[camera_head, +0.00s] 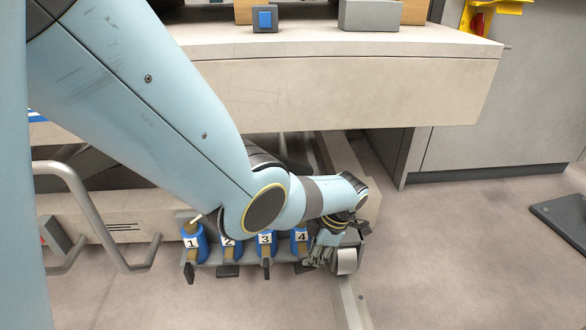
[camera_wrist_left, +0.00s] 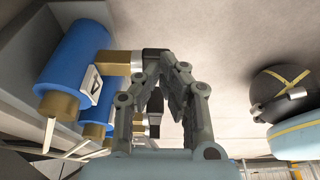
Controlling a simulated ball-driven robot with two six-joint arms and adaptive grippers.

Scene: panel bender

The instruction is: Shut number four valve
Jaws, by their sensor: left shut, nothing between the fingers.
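The number four valve (camera_head: 300,238) is the rightmost of a row of blue valves with brass fittings low on the machine's front. Its dark handle (camera_head: 303,267) appears turned sideways below it, partly hidden by my gripper. My left gripper (camera_head: 319,262) is just right of this valve, fingers pointing down. In the left wrist view the valve's blue cylinder (camera_wrist_left: 75,60) and its label 4 (camera_wrist_left: 91,86) lie left of my gripper (camera_wrist_left: 162,58). The fingers are shut and empty, close to the dark handle end; I cannot tell whether they touch. My right gripper is out of view.
Valve one (camera_head: 192,240), valve two (camera_head: 230,242) and valve three (camera_head: 265,240) stand left in the row. Handles one and three point down; handle two lies sideways. A grey bent rail (camera_head: 100,215) stands farther left.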

